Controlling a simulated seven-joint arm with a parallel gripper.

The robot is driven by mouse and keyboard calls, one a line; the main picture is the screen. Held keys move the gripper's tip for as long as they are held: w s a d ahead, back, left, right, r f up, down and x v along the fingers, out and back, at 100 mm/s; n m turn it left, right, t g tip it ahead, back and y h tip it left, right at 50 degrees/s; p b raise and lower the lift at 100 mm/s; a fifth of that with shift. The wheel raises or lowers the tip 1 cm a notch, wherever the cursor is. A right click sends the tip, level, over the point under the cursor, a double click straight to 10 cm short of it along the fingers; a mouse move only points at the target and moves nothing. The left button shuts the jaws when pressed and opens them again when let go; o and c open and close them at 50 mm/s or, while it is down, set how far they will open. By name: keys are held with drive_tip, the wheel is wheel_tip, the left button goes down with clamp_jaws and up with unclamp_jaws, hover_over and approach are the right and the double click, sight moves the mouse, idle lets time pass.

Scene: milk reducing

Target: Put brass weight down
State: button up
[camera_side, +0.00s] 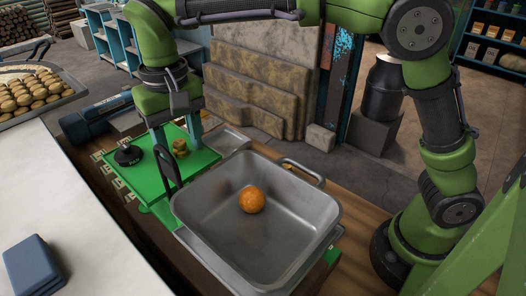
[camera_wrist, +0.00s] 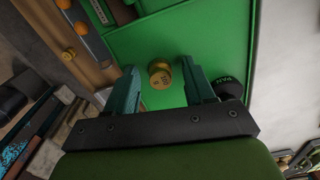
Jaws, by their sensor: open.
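The brass weight (camera_side: 180,147) is a small gold cylinder standing on the green board (camera_side: 205,158). In the wrist view the brass weight (camera_wrist: 160,76) shows its round marked top, with green board around it. My gripper (camera_side: 179,138) is over the board at the weight. In the wrist view its teal fingers (camera_wrist: 159,68) are spread, one on each side of the weight, with visible gaps. Nothing is held. The side view does not clearly show how far the fingertips are above the board.
A metal pan (camera_side: 225,220) with an orange ball (camera_side: 252,199) stands beside the board. A black round object (camera_side: 128,154) sits on the board's left; it also shows in the wrist view (camera_wrist: 228,86). A teal cylinder (camera_side: 97,117) lies behind. A blue-grey block (camera_side: 34,266) rests on the white counter.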

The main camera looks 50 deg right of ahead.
sight(179, 142)
wheel_tip(179, 142, up, 12)
drive_tip(key=s+d+r+t, duration=0.1)
drive_tip(key=d, duration=0.8)
drive_tip(key=s+d+f+m+t+y, duration=0.2)
drive_tip(key=s+d+f+t, duration=0.4)
drive_tip(key=s+d+f, duration=0.7)
drive_tip(key=shift+s+f, duration=0.2)
drive_tip(key=shift+s, duration=0.45)
drive_tip(key=shift+d, duration=0.1)
